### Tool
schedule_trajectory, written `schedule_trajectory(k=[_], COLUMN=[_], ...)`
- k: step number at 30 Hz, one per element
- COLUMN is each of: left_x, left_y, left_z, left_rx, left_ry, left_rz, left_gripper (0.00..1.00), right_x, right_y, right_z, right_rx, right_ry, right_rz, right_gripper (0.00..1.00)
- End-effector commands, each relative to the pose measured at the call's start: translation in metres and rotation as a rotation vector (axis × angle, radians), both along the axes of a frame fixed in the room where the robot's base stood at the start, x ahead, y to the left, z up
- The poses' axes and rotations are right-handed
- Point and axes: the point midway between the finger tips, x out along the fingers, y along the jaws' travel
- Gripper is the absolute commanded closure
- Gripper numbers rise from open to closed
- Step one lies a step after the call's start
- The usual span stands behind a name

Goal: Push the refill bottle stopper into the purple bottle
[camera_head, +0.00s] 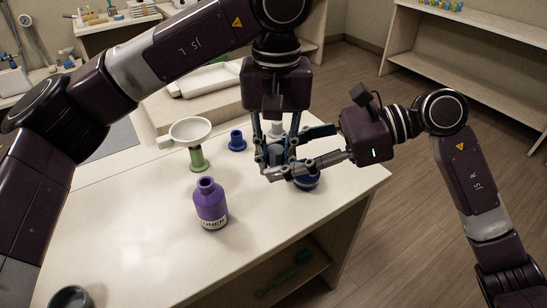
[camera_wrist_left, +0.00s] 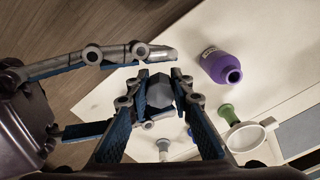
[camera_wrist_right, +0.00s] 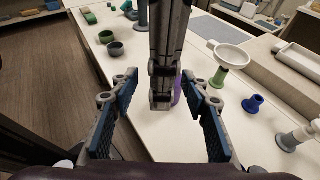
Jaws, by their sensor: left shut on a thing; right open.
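The purple bottle (camera_head: 211,207) stands upright on the white table with its neck open. It also shows in the left wrist view (camera_wrist_left: 217,66), and partly behind my left gripper in the right wrist view (camera_wrist_right: 176,88). My left gripper (camera_head: 277,158) points down, right of the bottle, shut on a grey faceted piece (camera_wrist_left: 160,90) that looks like the stopper. My right gripper (camera_head: 285,160) reaches in from the right. Its fingers are open on either side of my left gripper; I cannot tell whether they touch it.
A white funnel (camera_head: 191,131) sits on a green bottle (camera_head: 199,159). A small blue piece (camera_head: 237,141) stands beside it. A dark bowl (camera_head: 70,298) is at the near left. The table between bottle and bowl is clear.

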Motion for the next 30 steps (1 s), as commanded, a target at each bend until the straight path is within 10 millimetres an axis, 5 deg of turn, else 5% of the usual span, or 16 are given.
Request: schedule_trajectory(k=[15,30], left_x=[0.000,0.000], left_y=[0.000,0.002], left_z=[0.000,-0.002], left_rx=[0.000,-0.001], left_ry=[0.000,0.000], left_rz=[0.000,0.001], left_gripper=[1.00,1.00], right_x=[-0.001,-0.001], right_y=[-0.083,-0.094], right_z=[0.034,0.039], right_rx=[-0.002,0.000], right_ry=[-0.001,0.000], right_rz=[-0.003,-0.001], right_gripper=[0.58,0.58])
